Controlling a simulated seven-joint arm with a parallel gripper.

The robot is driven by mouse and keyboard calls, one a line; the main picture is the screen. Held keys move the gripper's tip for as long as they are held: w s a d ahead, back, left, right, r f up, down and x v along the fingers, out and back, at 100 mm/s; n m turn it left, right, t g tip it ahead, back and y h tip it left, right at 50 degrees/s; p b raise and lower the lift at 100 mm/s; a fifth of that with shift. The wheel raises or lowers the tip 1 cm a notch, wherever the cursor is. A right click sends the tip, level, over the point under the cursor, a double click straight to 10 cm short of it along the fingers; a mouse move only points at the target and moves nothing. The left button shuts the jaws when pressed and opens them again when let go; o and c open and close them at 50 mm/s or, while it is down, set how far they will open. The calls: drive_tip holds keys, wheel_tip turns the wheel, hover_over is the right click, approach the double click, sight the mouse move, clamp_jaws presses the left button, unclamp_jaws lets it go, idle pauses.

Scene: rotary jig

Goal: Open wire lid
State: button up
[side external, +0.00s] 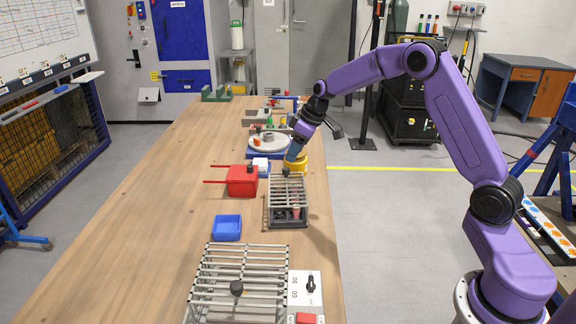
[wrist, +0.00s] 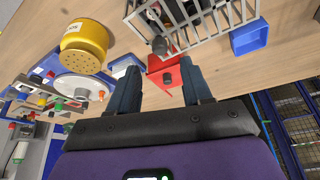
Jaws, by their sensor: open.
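A small dark box with a grey barred wire lid (side external: 287,187) stands near the right edge of the table. A black knob (side external: 285,172) sits at the lid's far end. The lid lies down over the box, with a reddish item visible at the near end. In the wrist view the grey bars (wrist: 205,22) are at the top, with the black knob (wrist: 160,45) close beyond the fingertips. My gripper (side external: 295,155) is open and empty, above and behind the box by the yellow can. In the wrist view its two dark blue fingers (wrist: 160,75) are spread apart.
A yellow perforated can (wrist: 84,47) stands close beside the gripper. A red box with handles (side external: 242,181) and a blue tray (side external: 227,228) lie left of the wire box. A larger wire rack (side external: 240,265) stands in front. A turntable (side external: 269,143) is behind. The table's left side is clear.

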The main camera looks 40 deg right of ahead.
sight(286, 169)
drive_tip(key=shift+x, duration=3.15)
clamp_jaws()
drive_tip(key=shift+a, duration=0.1)
